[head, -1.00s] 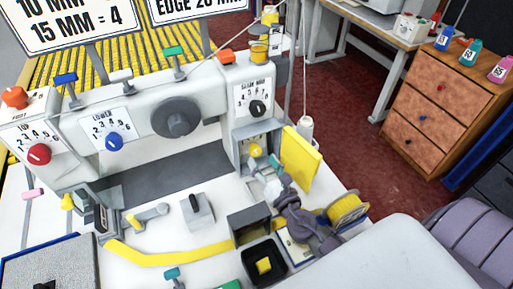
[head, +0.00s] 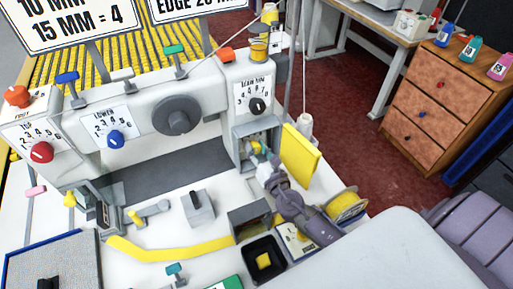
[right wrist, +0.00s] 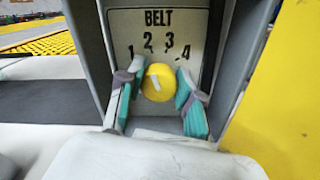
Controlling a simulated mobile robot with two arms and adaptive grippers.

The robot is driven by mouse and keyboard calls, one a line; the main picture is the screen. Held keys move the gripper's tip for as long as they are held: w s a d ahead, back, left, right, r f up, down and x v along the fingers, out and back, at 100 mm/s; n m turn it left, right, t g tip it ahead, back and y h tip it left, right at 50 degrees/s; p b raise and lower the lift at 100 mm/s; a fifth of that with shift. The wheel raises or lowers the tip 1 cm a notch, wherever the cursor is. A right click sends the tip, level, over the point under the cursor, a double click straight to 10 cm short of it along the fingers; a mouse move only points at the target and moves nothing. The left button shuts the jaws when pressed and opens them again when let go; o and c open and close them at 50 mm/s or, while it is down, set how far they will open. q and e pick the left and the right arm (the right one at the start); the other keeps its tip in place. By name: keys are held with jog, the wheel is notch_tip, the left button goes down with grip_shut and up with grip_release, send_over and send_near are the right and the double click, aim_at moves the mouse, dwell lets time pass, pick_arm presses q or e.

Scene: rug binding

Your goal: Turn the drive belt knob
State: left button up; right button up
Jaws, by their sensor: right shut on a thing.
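The drive belt knob (right wrist: 158,83) is round and yellow with a white mark, under a panel (right wrist: 157,25) marked BELT with the numbers 1 to 4. The white mark leans up and left, roughly toward the 1 and 2 side. My right gripper (right wrist: 158,100) has its teal fingertips on both sides of the knob and is shut on it. In the head view the knob (head: 256,146) shows in a grey recess of the machine, with my right gripper (head: 263,158) reaching into it, partly hiding it. My left gripper is not in view.
A yellow door panel (head: 302,154) stands open just right of the recess. A yellow tape spool (head: 344,205) and a black tray (head: 263,261) lie near my right arm. The machine's grey walls (right wrist: 92,65) closely flank the gripper.

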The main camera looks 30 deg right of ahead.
grip_shut()
jog(key=m+b, duration=0.2)
jog(key=shift+f+m, duration=0.15)
jog(key=shift+m, duration=0.25)
jog(key=shift+d+m+b, duration=0.1)
jog(key=shift+m+b, duration=0.7)
jog(key=shift+m, duration=1.1)
jog(key=o, duration=1)
grip_release()
jog(key=shift+o, duration=0.2)
